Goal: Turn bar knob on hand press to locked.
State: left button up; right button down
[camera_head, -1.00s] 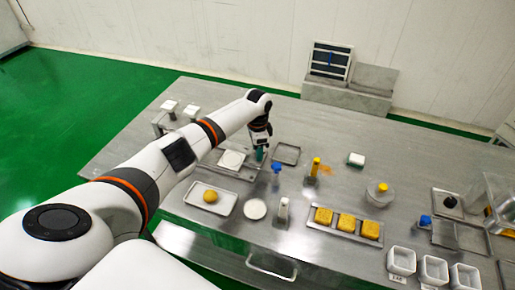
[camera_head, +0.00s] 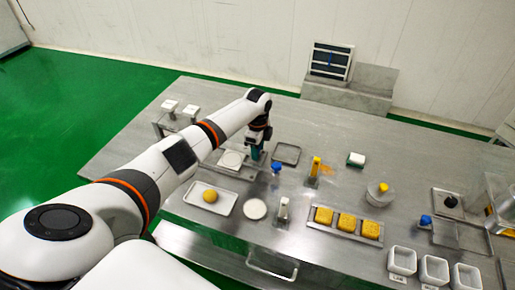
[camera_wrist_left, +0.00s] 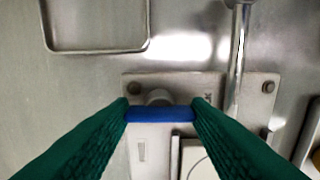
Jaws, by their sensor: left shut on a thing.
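The hand press shows in the left wrist view as a grey metal base plate (camera_wrist_left: 258,97) with corner bolts and a shiny upright lever (camera_wrist_left: 237,60). Its blue bar knob (camera_wrist_left: 160,114) lies level across the picture, in front of a round grey hub. My left gripper (camera_wrist_left: 161,112) is shut on the knob, one green finger at each end. In the head view the left gripper (camera_head: 257,153) is at the press, beside a pale round disc (camera_head: 231,159); the knob is hidden there. My right gripper is not in view.
An empty tray (camera_head: 287,154) lies just right of the press. A blue-topped item (camera_head: 277,168) stands close to the gripper. A tray with a yellow ball (camera_head: 211,197) lies in front. Yellow blocks (camera_head: 346,222) and white containers (camera_head: 402,261) are at the right.

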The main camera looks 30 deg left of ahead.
pick_arm(q)
jog(key=shift+r, duration=0.1)
dwell(0.3)
jog(key=o, duration=1)
notch_tip(320, 180, up, 12)
jog(key=shift+f+b, duration=0.1)
jog(key=shift+b, duration=0.85)
